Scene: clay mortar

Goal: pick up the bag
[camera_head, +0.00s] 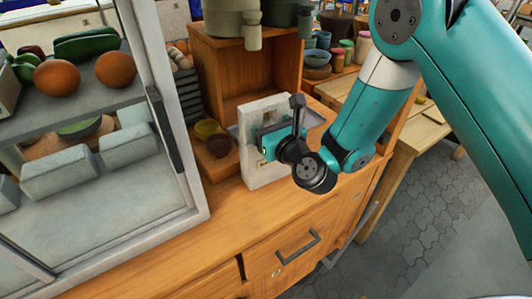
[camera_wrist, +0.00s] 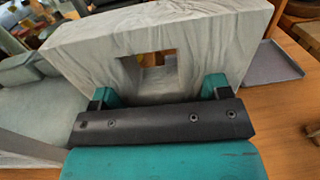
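The bag (camera_head: 262,174) is a pale grey, slab-like block standing upright on the wooden counter. In the wrist view the bag (camera_wrist: 95,52) fills the upper middle, with wrinkled sides and a square hole in its face. My gripper (camera_head: 266,138) is at the bag's near face, covering part of it. In the wrist view my gripper (camera_wrist: 161,88) has its two teal fingers spread wide, one on each side below the hole. The fingertips are close against the bag; I cannot tell if they touch it.
A glass-fronted display case (camera_head: 180,165) stands left of the bag. A wooden box (camera_head: 225,70) is behind it, with small bowls (camera_head: 212,138) to its left. A grey tray (camera_wrist: 270,65) lies right of the bag. The counter front (camera_head: 190,245) is clear.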

